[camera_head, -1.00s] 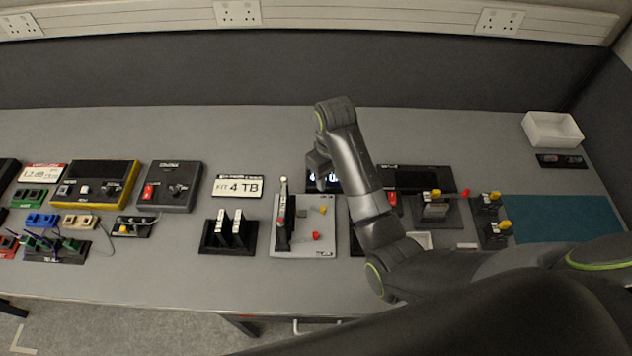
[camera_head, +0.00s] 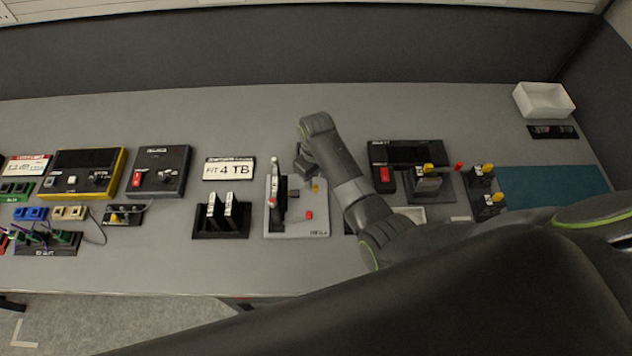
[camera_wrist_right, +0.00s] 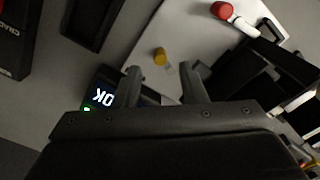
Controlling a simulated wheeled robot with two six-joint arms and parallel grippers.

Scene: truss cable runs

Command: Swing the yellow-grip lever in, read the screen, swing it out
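The yellow grip (camera_head: 316,186) is a small yellow knob on a light grey plate (camera_head: 290,229), beside a black upright unit (camera_head: 276,195) with a pale bar. In the right wrist view the yellow grip (camera_wrist_right: 160,56) lies just beyond and between my right fingertips, apparently not clasped. My right gripper (camera_head: 306,167) is over the back right of the plate; in the wrist view its fingers (camera_wrist_right: 163,78) are spread. A small dark screen (camera_wrist_right: 103,96) there shows "OK", turned over, with a green light; my arm hides it in the head view. My left gripper is not in view.
A red grip (camera_head: 309,215) sits on the same plate and shows in the wrist view (camera_wrist_right: 222,10). A black drive dock (camera_head: 221,220) stands to the left. Right of my arm are a black box with a red switch (camera_head: 384,176) and several yellow-grip pieces (camera_head: 488,168).

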